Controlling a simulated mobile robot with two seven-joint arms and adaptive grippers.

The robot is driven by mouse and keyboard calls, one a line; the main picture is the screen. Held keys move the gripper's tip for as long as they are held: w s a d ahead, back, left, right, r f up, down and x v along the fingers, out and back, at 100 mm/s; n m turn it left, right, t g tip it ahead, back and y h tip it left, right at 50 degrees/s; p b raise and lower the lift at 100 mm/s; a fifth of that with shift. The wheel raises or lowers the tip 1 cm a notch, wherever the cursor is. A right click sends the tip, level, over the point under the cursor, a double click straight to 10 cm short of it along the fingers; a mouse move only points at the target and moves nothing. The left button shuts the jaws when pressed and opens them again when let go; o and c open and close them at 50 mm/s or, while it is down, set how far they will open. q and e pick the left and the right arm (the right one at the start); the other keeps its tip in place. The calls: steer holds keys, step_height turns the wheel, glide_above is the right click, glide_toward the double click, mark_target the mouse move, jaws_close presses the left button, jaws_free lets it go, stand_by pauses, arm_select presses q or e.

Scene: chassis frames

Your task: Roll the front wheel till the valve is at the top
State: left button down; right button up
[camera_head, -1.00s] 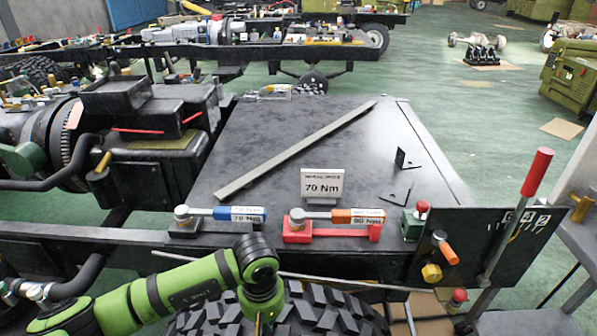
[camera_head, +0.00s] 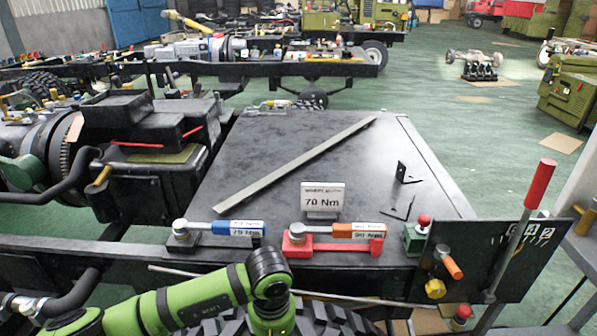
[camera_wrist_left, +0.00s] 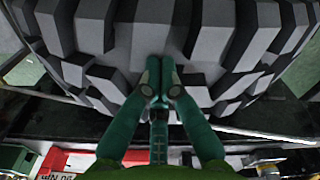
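The front wheel's black, chunky tyre (camera_head: 335,318) shows at the bottom edge of the head view, partly behind my green left arm. The tyre tread (camera_wrist_left: 215,45) fills the upper part of the left wrist view. My left gripper (camera_wrist_left: 160,68) has its two green fingers drawn together, with the tips at the tread blocks. I cannot tell whether the tips touch the rubber. In the head view, the left gripper is hidden below the arm's last visible joint. The valve and the wheel's side are not visible. My right gripper is not in view.
A dark chassis plate behind the wheel holds a 70 Nm sign (camera_head: 322,198), a blue-handled torque wrench (camera_head: 235,228), an orange-handled one (camera_head: 355,230) and a long flat bar (camera_head: 300,163). A red-handled lever (camera_head: 538,185) stands upright at the right.

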arm_select(q)
steer(key=shift+s+d+f+b, duration=0.1)
steer(key=shift+d+b, duration=0.15)
steer(key=shift+d, duration=0.2)
steer(key=shift+s+d+f+b, duration=0.1)
steer(key=shift+d+b, duration=0.15)
steer(key=shift+d, duration=0.15)
steer(key=shift+a+f, duration=0.1)
steer(key=shift+d, duration=0.2)
steer(key=shift+d+f+b, duration=0.1)
steer(key=shift+d+b, duration=0.1)
steer(key=shift+b, duration=0.15)
steer(key=shift+s+d+f+b, duration=0.1)
steer(key=shift+d+b, duration=0.75)
steer(key=shift+d, duration=0.35)
steer(key=shift+w+r+p, duration=0.2)
steer(key=shift+r+p, duration=1.1)
steer(key=shift+r, duration=1.6)
steer(key=shift+r+p, duration=0.5)
steer(key=shift+r, duration=0.9)
